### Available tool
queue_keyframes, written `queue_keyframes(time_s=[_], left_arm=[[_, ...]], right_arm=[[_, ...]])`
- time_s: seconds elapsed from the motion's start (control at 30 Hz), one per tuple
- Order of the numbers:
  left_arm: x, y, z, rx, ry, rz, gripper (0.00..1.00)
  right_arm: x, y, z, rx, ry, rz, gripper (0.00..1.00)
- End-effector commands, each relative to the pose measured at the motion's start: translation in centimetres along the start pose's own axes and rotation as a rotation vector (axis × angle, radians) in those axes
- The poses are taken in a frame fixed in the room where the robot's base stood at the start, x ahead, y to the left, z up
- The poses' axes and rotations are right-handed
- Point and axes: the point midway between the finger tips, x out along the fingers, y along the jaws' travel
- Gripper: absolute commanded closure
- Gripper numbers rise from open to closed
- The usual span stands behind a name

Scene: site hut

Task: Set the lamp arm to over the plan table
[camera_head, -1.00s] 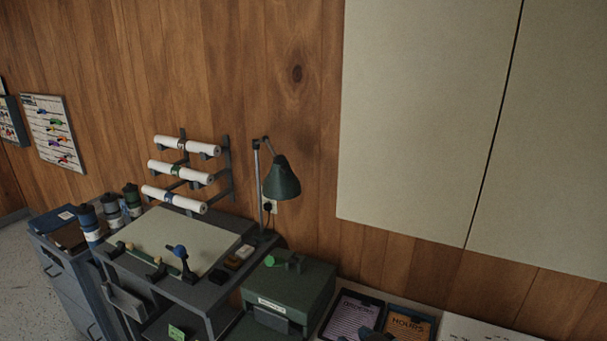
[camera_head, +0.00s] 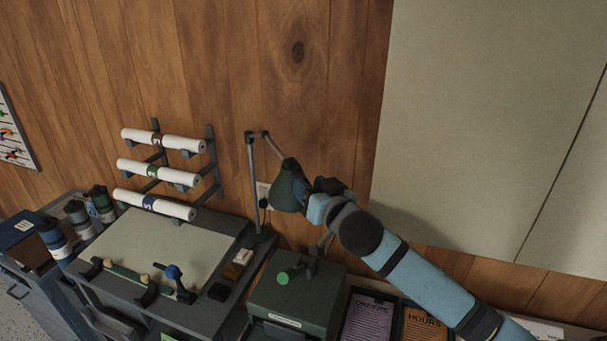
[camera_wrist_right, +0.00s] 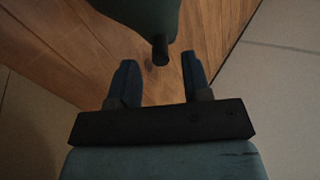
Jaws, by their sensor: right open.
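The lamp has a grey jointed arm (camera_head: 254,180) standing at the back right corner of the plan table (camera_head: 215,315). Its dark green shade (camera_head: 286,187) hangs right of the table, near the green box. My right gripper (camera_head: 312,205) is at the right side of the shade and partly hides it. In the right wrist view, my open fingers (camera_wrist_right: 158,78) point at the shade (camera_wrist_right: 140,15), and a short dark knob (camera_wrist_right: 160,50) on it lies between and just beyond the fingertips. Contact cannot be told. My left gripper is not in view.
A green box (camera_head: 295,300) with a round green knob stands under my right arm. Rolled plans (camera_head: 155,203) sit on a wall rack behind the table. A pale wall panel (camera_head: 470,120) is at the right. Canisters (camera_head: 52,235) stand at the left.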

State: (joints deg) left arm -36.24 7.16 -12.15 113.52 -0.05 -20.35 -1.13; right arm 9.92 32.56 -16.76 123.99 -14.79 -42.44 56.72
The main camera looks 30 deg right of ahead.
Motion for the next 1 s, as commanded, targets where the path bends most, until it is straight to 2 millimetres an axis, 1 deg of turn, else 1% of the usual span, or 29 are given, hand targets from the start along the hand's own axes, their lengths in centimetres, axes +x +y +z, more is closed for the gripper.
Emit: queue_keyframes(time_s=[0.03, 0.1, 0.2, 0.33, 0.57, 0.6, 0.77, 0.8, 1.0], left_arm=[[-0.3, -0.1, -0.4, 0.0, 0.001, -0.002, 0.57], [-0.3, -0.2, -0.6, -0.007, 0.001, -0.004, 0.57], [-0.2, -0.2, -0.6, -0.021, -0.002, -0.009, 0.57], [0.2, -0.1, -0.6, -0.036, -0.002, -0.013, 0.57], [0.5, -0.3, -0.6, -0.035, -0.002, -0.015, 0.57], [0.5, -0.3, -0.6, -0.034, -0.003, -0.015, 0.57], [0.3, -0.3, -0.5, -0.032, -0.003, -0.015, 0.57], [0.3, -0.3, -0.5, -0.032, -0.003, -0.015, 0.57], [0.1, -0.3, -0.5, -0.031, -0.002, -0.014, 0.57]], right_arm=[[0.8, -0.1, -0.3, -0.001, 0.0, 0.0, 0.56], [1.7, 0.0, -0.2, 0.0, -0.001, 0.001, 0.56], [2.6, 0.0, -0.1, 0.0, 0.0, 0.0, 0.56], [3.1, 0.0, 0.1, 0.0, -0.001, 0.0, 0.56], [3.2, 0.0, 0.1, 0.0, -0.001, 0.0, 0.56], [3.2, 0.0, 0.1, 0.0, -0.001, 0.0, 0.6], [3.1, 0.0, 0.1, 0.0, -0.001, 0.0, 0.97], [3.1, 0.0, 0.1, 0.0, -0.001, 0.0, 1.0], [3.2, -0.1, 0.1, 0.001, 0.0, 0.002, 1.0]])
